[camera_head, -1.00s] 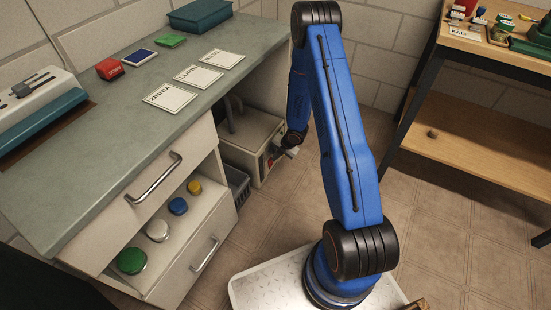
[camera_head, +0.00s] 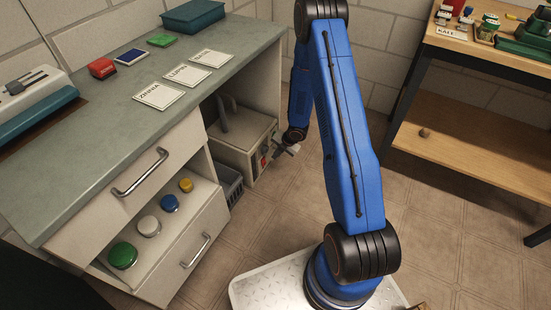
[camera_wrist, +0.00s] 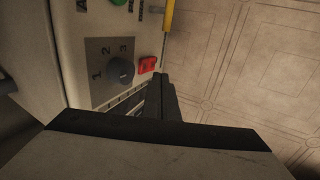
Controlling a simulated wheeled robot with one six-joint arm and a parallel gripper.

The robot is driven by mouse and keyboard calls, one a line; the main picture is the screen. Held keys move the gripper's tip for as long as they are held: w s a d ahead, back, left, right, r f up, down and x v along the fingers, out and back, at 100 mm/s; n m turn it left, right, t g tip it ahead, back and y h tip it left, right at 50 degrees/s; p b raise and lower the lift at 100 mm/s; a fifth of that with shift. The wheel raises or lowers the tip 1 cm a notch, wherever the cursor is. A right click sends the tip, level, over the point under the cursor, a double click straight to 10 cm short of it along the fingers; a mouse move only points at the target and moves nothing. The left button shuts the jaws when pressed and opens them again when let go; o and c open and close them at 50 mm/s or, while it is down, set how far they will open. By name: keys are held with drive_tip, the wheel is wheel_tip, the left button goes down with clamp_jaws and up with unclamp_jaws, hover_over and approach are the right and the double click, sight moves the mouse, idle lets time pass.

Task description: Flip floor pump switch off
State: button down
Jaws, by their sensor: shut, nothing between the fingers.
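The floor pump is a beige box (camera_head: 240,160) on the floor under the bench, with a control panel on its right-hand face. In the wrist view its panel (camera_wrist: 93,62) has a dark round knob (camera_wrist: 121,70) marked with numbers. A small red switch (camera_wrist: 147,65) sits beside the knob; whether it is on or off I cannot tell. My gripper (camera_head: 294,150) is shut and empty, just right of the pump's panel. Its dark fingers (camera_wrist: 160,88) also show in the wrist view, their tips close below the red switch. I cannot tell whether they touch it.
A grey basket (camera_head: 229,184) stands beside the pump. An open drawer (camera_head: 187,232) with several coloured-lid jars juts from the bench (camera_head: 95,135). A wooden shelf table (camera_head: 480,150) stands at the right. Tiled floor is clear right of the pump.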

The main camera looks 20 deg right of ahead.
wheel_tip(320, 180, up, 7)
drive_tip(key=s, duration=0.1)
drive_tip(key=shift+d+f, duration=0.15)
drive_tip(key=shift+d, duration=0.25)
idle(0.3)
drive_tip(key=d+r+m+t+h, duration=0.1)
drive_tip(key=d+r+m+h, duration=0.15)
drive_tip(key=r, duration=0.65)
drive_tip(key=d+r+m+t+h, duration=0.1)
drive_tip(key=r+m, duration=0.2)
drive_tip(key=r, duration=0.5)
drive_tip(key=s+d+r+m+h, duration=0.1)
drive_tip(key=s+r+m+h, duration=0.4)
drive_tip(key=r, duration=1.2)
drive_tip(key=s+a+r+m+y, duration=0.1)
drive_tip(key=s+r+m, duration=0.35)
drive_tip(key=s, duration=0.35)
drive_tip(key=s+a+r+m+y, duration=0.1)
drive_tip(key=s+r+m, duration=0.35)
drive_tip(key=s, duration=0.35)
drive_tip(key=s+a+r+m+y, duration=0.1)
drive_tip(key=s+a+r+m, duration=0.1)
drive_tip(key=s, duration=0.8)
drive_tip(key=s+a+r+m+g+y, duration=0.1)
drive_tip(key=s+a+m, duration=0.3)
drive_tip(key=s, duration=0.6)
drive_tip(key=a+r+y, duration=0.1)
drive_tip(key=a, duration=0.1)
drive_tip(key=shift+a, duration=0.3)
drive_tip(key=shift+r, duration=0.1)
